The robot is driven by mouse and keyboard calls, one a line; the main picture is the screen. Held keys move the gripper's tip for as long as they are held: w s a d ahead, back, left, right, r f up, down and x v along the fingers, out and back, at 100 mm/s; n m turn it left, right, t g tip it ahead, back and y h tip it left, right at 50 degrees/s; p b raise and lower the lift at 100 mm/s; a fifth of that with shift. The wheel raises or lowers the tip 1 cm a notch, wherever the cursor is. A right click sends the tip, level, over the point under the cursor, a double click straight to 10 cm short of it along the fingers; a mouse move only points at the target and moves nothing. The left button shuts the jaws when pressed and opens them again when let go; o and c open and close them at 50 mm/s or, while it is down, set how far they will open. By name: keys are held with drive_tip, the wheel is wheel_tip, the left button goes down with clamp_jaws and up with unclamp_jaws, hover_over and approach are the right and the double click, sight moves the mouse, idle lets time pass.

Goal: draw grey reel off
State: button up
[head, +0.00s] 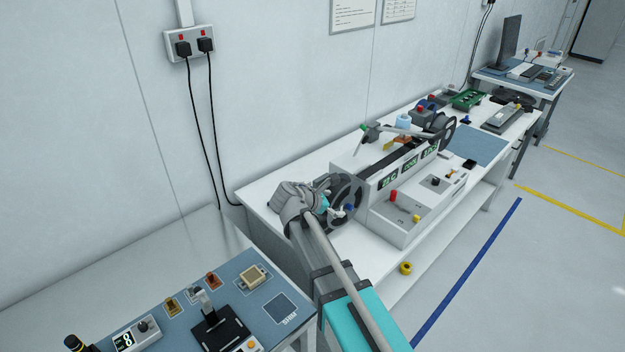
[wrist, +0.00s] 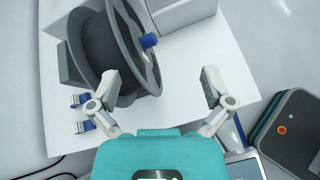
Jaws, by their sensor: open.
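The grey reel (wrist: 95,50) stands at the upper left of the wrist view, a dark wound roll between grey flanges. A blue knob (wrist: 149,41) sits at its hub side. In the head view the reel (head: 350,190) is at the machine's near end, partly hidden by my arm. My gripper (wrist: 159,78) is open with nothing held. Its left finger overlaps the lower part of the reel in the picture; its right finger is over bare white bench. Whether the left finger touches the reel, I cannot tell.
The white machine (head: 385,185) with green displays stands beside the reel. Another dark reel (head: 448,130) is at its far end. Blue clips (wrist: 80,100) lie left of my gripper. A blue panel with parts (head: 235,290) is on the nearer bench. A yellow ring (head: 405,268) lies low beside the bench.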

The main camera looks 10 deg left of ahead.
sight(341, 184)
drive_tip(key=w+a+r+n+t+p, duration=0.1)
drive_tip(key=a+r+n+t, duration=0.1)
drive_tip(key=a+r+n, duration=0.2)
drive_tip(key=a, duration=0.2)
drive_tip(key=shift+a+r, duration=0.25)
drive_tip(key=shift+a, duration=0.15)
drive_tip(key=shift+w, duration=0.1)
drive_tip(key=b+x, duration=0.4)
drive_tip(key=x, duration=0.7)
drive_tip(key=shift+w+d, duration=0.15)
drive_tip(key=shift+d, duration=0.05)
drive_tip(key=shift+b+x, duration=0.6)
drive_tip(key=shift+x, duration=0.55)
drive_tip(key=shift+r, duration=0.1)
drive_tip(key=c, duration=1)
